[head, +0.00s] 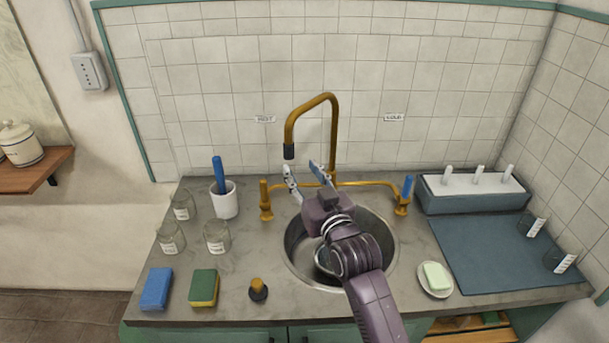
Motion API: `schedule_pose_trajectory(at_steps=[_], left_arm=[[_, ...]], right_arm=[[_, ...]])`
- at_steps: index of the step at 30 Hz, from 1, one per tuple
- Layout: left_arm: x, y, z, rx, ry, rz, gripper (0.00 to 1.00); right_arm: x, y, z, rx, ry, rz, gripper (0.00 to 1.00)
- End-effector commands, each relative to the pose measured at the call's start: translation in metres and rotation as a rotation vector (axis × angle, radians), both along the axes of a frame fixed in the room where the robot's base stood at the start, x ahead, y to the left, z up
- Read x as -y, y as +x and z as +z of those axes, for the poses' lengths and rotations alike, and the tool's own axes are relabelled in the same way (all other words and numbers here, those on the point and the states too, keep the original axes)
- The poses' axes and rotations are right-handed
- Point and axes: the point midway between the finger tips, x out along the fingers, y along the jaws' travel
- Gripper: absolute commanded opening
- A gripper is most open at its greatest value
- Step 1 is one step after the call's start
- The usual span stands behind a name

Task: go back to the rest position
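My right gripper (303,178) is over the sink (379,232), close to the brass faucet (328,112). Its two fingers are spread apart and nothing shows between them. My arm comes up from the lower right and covers part of the basin. A round object, partly hidden by the arm, shows inside the sink. My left gripper does not show.
Left of the sink are several glass jars (217,235), a white cup (224,201) with a blue-handled tool, two sponges (157,289) and a dark stopper (258,290). Right are a soap dish (435,289), a blue mat (482,255) and a grey-blue rack (475,199).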

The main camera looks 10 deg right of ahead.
Motion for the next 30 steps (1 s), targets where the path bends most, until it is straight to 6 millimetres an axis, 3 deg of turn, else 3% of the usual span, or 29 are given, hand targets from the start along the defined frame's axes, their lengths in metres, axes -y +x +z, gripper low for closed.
schedule_pose_trajectory(at_steps=[6, 17, 20, 23, 27, 30], left_arm=[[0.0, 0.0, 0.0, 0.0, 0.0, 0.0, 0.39], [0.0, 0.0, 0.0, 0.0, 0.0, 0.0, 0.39], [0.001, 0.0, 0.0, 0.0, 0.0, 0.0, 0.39], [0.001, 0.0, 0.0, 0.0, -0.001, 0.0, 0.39], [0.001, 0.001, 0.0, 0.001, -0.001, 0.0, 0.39], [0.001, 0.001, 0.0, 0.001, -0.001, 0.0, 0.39]], right_arm=[[0.002, -0.012, 0.0, 0.0, -0.001, 0.0, 0.39], [0.003, -0.015, -0.004, -0.012, -0.003, 0.0, 0.39], [0.008, -0.028, -0.029, -0.081, -0.016, -0.003, 0.39], [0.017, -0.059, -0.074, -0.221, -0.042, -0.008, 0.39], [0.035, -0.132, -0.149, -0.488, -0.092, -0.014, 0.39], [0.048, -0.191, -0.191, -0.672, -0.127, -0.018, 0.39]])
